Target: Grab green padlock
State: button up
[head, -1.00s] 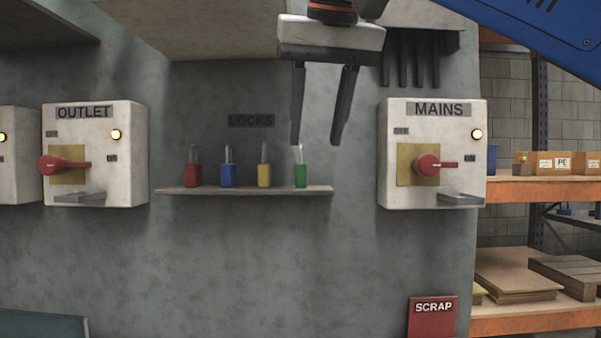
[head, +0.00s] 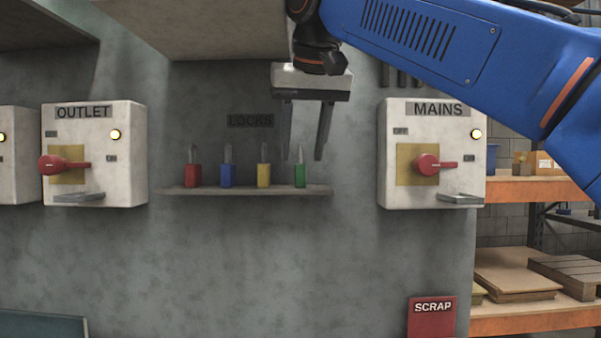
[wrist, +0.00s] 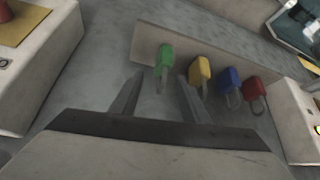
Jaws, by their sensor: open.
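The green padlock (head: 300,175) stands upright at the right end of the locks shelf (head: 247,191), its shackle up. My gripper (head: 303,160) points down with its fingers apart, above and around the upper part of the green padlock in the head view. In the wrist view the green padlock (wrist: 164,58) lies just beyond and between the two open fingertips (wrist: 160,80). Nothing is between the fingers' grip, and I cannot tell the exact depth gap. The yellow padlock (head: 264,175) stands to the left of the green one.
A blue padlock (head: 228,175) and a red padlock (head: 193,175) stand farther left on the shelf. The OUTLET box (head: 130,170) is at left, the MAINS box (head: 388,190) at right. A ledge (head: 220,25) overhangs above. Below the shelf the wall is clear.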

jog(key=shift+x, duration=1)
grip_shut()
jog(key=shift+r, duration=1.65)
jog(key=shift+s+r, duration=0.15)
jog(key=s+d, duration=0.3)
jog(key=s, duration=1.4)
jog(key=shift+s, duration=0.25)
